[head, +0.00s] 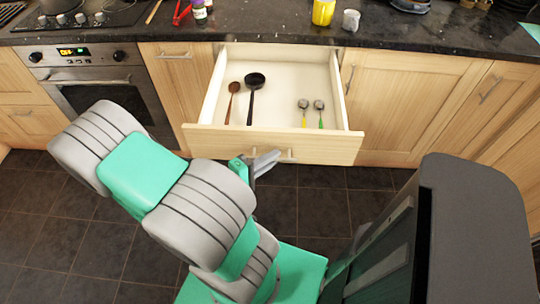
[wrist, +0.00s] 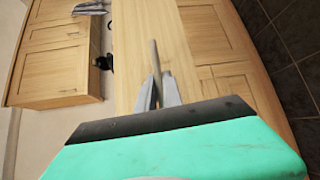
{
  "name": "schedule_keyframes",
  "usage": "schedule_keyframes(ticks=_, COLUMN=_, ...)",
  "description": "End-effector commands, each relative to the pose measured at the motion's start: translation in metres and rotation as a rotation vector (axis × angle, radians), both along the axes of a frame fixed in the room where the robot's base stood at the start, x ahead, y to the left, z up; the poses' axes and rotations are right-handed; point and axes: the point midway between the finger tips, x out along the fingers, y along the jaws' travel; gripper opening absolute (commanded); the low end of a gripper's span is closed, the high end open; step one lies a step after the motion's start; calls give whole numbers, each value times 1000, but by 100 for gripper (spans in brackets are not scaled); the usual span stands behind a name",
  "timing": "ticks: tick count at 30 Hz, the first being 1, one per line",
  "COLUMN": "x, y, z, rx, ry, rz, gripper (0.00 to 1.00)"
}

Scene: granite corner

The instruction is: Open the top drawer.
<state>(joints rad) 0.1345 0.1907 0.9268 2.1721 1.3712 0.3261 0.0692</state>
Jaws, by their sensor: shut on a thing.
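The top drawer (head: 273,144) is pulled well out below the dark counter, and its white inside shows in the head view. Its bar handle (head: 287,155) is on the front panel. In the wrist view the drawer front (wrist: 145,40) is pale wood, and the handle (wrist: 155,57) runs up from between my fingers. My gripper (head: 265,162) is at the left part of the handle, shut on it. My gripper also shows in the wrist view (wrist: 158,88). In the drawer lie a brown spoon (head: 233,100), a black ladle (head: 254,95) and two smaller spoons (head: 311,112).
An oven (head: 100,90) stands left of the drawer. Closed cabinets (head: 405,100) are on the right. The granite counter (head: 270,25) above carries a yellow container (head: 323,12), a grey cup (head: 351,20) and bottles. Dark floor tiles (head: 70,220) are clear in front at left.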

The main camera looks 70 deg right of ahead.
Motion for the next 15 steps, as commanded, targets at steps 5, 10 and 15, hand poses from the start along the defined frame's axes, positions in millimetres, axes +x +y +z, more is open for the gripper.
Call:
schedule_keyframes(ticks=5, x=-4, y=1, z=1, rx=0, ry=10, rz=-5, gripper=22)
schedule_keyframes(ticks=10, x=-1, y=1, z=0, rx=1, ry=6, rz=0, gripper=32)
schedule_keyframes(ticks=15, x=-1, y=1, z=0, rx=1, ry=5, rz=1, gripper=32)
